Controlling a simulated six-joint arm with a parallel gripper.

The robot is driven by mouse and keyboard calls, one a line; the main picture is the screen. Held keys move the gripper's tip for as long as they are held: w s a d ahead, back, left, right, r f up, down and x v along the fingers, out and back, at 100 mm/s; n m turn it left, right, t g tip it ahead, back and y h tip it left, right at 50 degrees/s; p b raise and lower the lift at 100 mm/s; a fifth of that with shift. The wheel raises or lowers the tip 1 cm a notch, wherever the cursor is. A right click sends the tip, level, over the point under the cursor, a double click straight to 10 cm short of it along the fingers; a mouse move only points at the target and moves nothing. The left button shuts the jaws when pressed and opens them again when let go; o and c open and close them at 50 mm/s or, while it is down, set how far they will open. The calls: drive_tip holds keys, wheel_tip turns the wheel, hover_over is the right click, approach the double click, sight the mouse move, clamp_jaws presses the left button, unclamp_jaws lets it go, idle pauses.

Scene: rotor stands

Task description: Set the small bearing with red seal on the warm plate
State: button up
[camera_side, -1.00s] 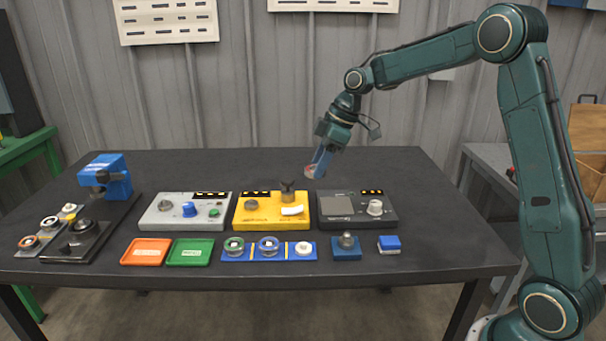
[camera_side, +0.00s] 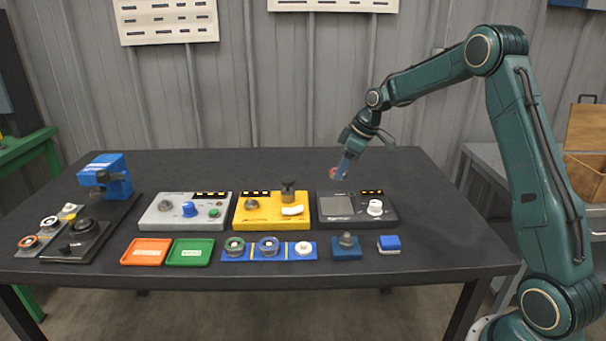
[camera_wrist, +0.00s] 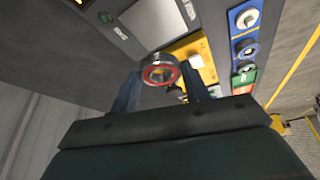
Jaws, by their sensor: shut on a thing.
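My gripper (camera_side: 342,174) is shut on the small bearing with a red seal (camera_side: 334,174) and holds it in the air above the back edge of the dark grey unit. In the wrist view the bearing (camera_wrist: 161,72) is a metal ring with a red face, held between the blue fingertips (camera_wrist: 160,84). The dark grey unit (camera_side: 357,219) carries a flat grey plate (camera_side: 336,206) on its left and a white knob on its right. The plate also shows in the wrist view (camera_wrist: 150,20). I cannot read its label.
Left of the dark unit stand a yellow unit (camera_side: 246,219) with a dark upright post and a grey unit (camera_side: 152,219). In front are orange (camera_side: 146,252) and green trays (camera_side: 190,252), a blue rack (camera_side: 252,254) and small blue blocks. The table's back right is clear.

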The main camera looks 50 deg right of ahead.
hover_over(335, 205)
drive_tip(key=s, duration=0.1)
drive_tip(key=shift+s+d+f, duration=0.1)
drive_tip(key=shift+d+f, duration=0.1)
drive_tip(key=shift+f, duration=0.95)
drive_tip(key=shift+s+d+f, duration=0.1)
drive_tip(key=shift+d+f, duration=0.1)
drive_tip(key=shift+f, duration=0.9)
drive_tip(key=shift+f, duration=2.4)
idle(2.5)
drive_tip(key=o, duration=1.6)
